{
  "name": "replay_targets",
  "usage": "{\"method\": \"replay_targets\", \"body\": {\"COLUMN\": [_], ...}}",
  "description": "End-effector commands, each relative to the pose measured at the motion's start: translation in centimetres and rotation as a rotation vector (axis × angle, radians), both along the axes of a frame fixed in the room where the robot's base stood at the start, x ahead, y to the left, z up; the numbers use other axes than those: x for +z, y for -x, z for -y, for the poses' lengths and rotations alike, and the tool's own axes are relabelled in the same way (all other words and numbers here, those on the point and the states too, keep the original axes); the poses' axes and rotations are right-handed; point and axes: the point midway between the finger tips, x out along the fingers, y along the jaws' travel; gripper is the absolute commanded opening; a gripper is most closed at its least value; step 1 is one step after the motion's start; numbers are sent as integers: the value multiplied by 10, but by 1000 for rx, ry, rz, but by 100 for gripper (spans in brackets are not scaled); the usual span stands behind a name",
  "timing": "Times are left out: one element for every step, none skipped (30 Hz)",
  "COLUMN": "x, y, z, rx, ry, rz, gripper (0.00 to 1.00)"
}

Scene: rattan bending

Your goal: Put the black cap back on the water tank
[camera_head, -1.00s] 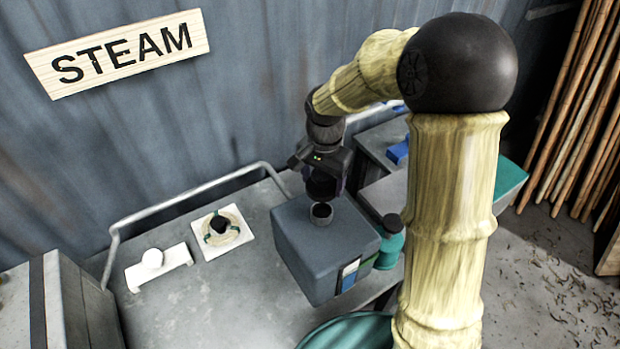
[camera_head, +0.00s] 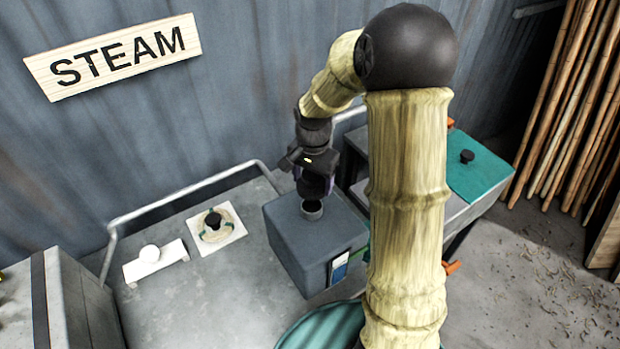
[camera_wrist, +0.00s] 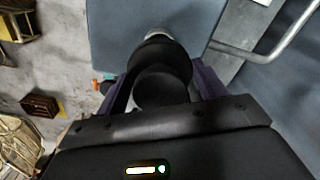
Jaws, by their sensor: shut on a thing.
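My gripper (camera_head: 315,192) is just above the neck, pointing down. In the wrist view, my gripper (camera_wrist: 160,88) is shut on the round black cap (camera_wrist: 160,70), held between its purple fingers. The cap overlaps the neck, of which a pale rim (camera_wrist: 162,35) shows beyond it. In the head view the cap blends with the dark fingers, and I cannot tell whether it touches the neck.
A metal rail (camera_head: 190,190) runs behind. A teal-topped unit (camera_head: 485,178) is at the right.

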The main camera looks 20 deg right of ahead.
Motion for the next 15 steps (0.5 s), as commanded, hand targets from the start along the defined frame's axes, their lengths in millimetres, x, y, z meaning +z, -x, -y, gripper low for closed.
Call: {"method": "replay_targets", "body": {"x": [0, -1, -2, -3, -4, -6, -8, -10, -13, -15, -18, -21, -23, -26, -29], "y": [0, 0, 0, 0, 0, 0, 0, 0, 0, 0, 0, 0, 0, 0, 0], "z": [0, 0, 0, 0, 0, 0, 0, 0, -1, -1, -1, -1, -1, -1, -1], "rx": [0, 0, 0, 0, 0, 0, 0, 0, 0, 0, 1, 1, 1, 2, 2], "ry": [0, 0, 0, 0, 0, 0, 0, 0, 0, 1, 1, 1, 1, 1, 1], "rz": [0, 0, 0, 0, 0, 0, 0, 0, 0, -1, -1, -1, -1, -1, -1], "gripper": [44, 44, 44, 44, 44, 44, 44, 44, 44, 44, 44, 44, 44, 44, 44]}}
